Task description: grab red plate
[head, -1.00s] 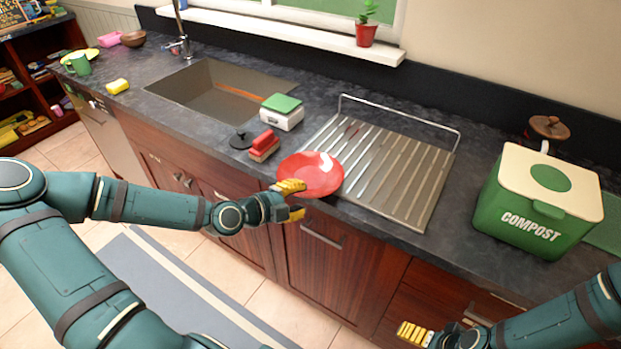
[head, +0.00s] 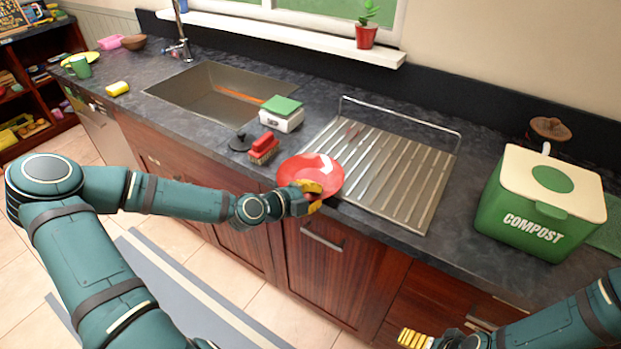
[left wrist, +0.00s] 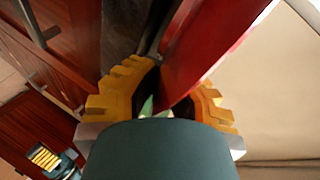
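The red plate (head: 322,168) lies at the counter's front edge, just left of the metal drying rack. My left gripper (head: 312,197) is at the plate's near rim, coming from the front left. In the left wrist view the red plate (left wrist: 210,40) runs between the two yellow fingers of the left gripper (left wrist: 172,85). The fingers are apart, with a gap between the left finger and the plate; whether the right finger touches it is unclear. My right gripper (head: 412,337) is low in front of the cabinets, away from the plate, and its opening is unclear.
The ribbed drying rack (head: 385,175) is right of the plate. The green compost bin (head: 535,210) is far right. A cabinet handle (head: 321,240) sticks out below.

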